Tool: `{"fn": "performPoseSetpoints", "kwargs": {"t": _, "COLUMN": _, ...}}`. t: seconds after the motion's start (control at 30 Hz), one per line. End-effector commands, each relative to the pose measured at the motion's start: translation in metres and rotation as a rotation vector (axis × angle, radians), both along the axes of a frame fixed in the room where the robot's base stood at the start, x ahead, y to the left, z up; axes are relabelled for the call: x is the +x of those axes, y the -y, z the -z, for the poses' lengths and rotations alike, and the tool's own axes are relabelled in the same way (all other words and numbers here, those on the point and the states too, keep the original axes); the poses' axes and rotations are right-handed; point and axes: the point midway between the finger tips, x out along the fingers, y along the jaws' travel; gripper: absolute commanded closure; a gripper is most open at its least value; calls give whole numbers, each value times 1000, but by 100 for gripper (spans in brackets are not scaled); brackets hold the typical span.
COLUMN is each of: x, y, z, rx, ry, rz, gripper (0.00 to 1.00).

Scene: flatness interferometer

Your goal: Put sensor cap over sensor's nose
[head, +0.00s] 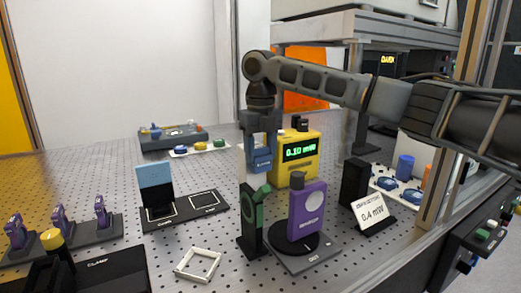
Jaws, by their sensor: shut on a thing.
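My gripper (261,164) points down in the middle of the head view, behind the green ring mount and in front of the yellow meter. A small blue piece (262,160) shows between its fingertips, and the jaws are shut on it. I cannot tell whether this piece is the sensor cap. A purple upright device (307,212), which looks like the sensor, stands on a round black base to the right and nearer. It has a dark stub (297,179) at its top left. The held piece is apart from it, farther back. I cannot make out the nose with certainty.
The green ring mount (246,220) stands just left of the purple device. The yellow meter (283,172) reads 0.10 mW. A black block with a 0.4 mW card (372,211) stands right. A white square frame (198,264) lies front left. Perforated tabletop is free at left centre.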

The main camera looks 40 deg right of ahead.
Motion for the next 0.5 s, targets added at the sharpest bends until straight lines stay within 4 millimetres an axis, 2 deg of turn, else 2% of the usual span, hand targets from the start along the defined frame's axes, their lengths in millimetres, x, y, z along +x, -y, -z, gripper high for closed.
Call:
{"fn": "performPoseSetpoints", "kwargs": {"t": 0.3, "x": 0, "y": 0, "z": 3, "rx": 1, "ry": 0, "rz": -1, "gripper": 65}}
{"fn": "performPoseSetpoints", "kwargs": {"t": 0.33, "x": 0, "y": 0, "z": 3, "rx": 1, "ry": 0, "rz": -1, "gripper": 42}}
{"fn": "performPoseSetpoints", "kwargs": {"t": 0.5, "x": 0, "y": 0, "z": 3, "rx": 0, "ry": 0, "rz": 0, "gripper": 26}}
